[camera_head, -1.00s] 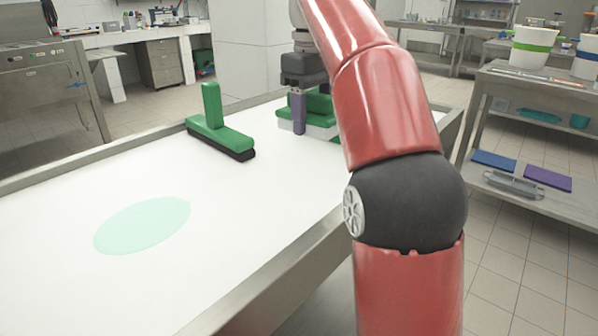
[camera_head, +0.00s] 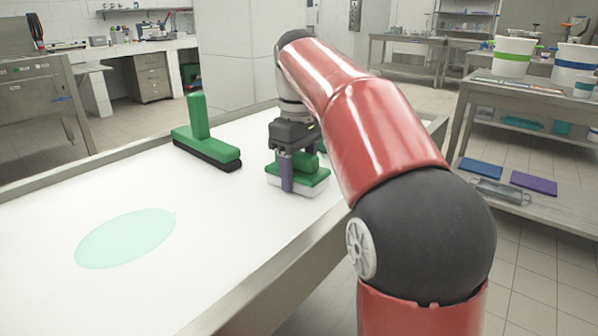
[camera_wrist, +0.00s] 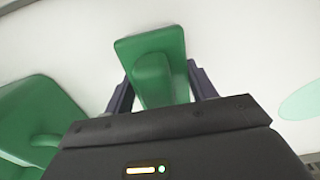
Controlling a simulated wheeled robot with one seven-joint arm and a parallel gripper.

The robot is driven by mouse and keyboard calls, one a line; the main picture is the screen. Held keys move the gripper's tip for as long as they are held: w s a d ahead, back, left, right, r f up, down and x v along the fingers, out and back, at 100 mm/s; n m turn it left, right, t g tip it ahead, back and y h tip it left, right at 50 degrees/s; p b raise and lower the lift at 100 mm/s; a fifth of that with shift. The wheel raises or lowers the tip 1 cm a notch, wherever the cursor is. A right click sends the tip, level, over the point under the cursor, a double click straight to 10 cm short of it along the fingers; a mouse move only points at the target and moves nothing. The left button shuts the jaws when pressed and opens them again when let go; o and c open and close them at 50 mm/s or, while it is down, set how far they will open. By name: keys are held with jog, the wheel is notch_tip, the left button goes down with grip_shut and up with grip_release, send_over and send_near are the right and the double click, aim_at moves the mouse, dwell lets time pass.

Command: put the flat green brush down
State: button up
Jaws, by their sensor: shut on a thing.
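The flat green brush (camera_head: 314,179) has a green body with a white underside. It is between the dark purple fingers of my gripper (camera_head: 297,178), which is shut on it. It is over the right part of the white table (camera_head: 70,215). Whether its underside touches the table I cannot tell. In the wrist view the brush (camera_wrist: 150,47) shows from above, its raised grip between the two fingers of my gripper (camera_wrist: 160,84). My gripper and arm hide part of the brush in the head view.
A pale green oval (camera_head: 125,238) marks the near left table, which is clear. A metal rim (camera_head: 300,262) edges the table.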

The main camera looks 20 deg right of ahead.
aim_at(302, 153)
jog(key=o, duration=1)
jog(key=shift+o, duration=0.2)
jog(key=shift+f, duration=0.1)
jog(key=shift+f+b, duration=0.4)
jog(key=shift+b, duration=0.35)
jog(key=r, duration=0.2)
jog(key=r+p, duration=0.1)
jog(key=r, duration=0.2)
jog(key=r+p, duration=0.1)
jog(key=r, duration=0.2)
jog(key=shift+d+r, duration=0.15)
jog(key=shift+d, duration=0.1)
